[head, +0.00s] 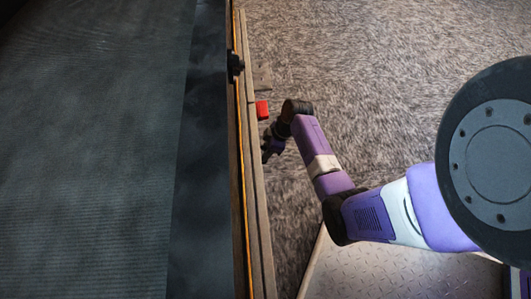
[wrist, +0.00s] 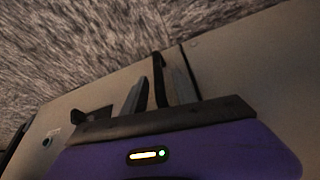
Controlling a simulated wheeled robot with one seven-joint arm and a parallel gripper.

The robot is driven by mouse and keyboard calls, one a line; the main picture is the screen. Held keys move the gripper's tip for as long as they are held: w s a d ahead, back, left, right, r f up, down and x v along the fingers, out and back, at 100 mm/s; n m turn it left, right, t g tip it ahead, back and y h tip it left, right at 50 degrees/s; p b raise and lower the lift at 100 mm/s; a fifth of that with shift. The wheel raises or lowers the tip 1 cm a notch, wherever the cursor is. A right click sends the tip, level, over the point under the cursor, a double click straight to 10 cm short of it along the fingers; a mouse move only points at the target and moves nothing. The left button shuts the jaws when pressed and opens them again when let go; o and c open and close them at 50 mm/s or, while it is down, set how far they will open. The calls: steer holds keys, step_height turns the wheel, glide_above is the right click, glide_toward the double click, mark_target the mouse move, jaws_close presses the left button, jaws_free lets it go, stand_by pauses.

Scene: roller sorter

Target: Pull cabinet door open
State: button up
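The cabinet front shows in the wrist view as a grey-beige panel (wrist: 225,55) with a seam near the upper middle; it looks closed. A black upright bar, which looks like a handle (wrist: 158,78), stands beside the seam. My gripper (wrist: 157,90) has its two grey fingers apart, one on each side of the bar in the picture. Whether they touch it I cannot tell. In the head view my gripper (head: 271,149) is low beside the right side of the long conveyor frame (head: 258,200); the cabinet front is hidden from above there.
A small black bracket (head: 236,65) sits on the frame's edge. The dark conveyor belt (head: 90,150) fills the left. Open speckled floor (head: 390,80) lies to the right.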

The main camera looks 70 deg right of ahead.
jaws_close()
stand_by(1.4)
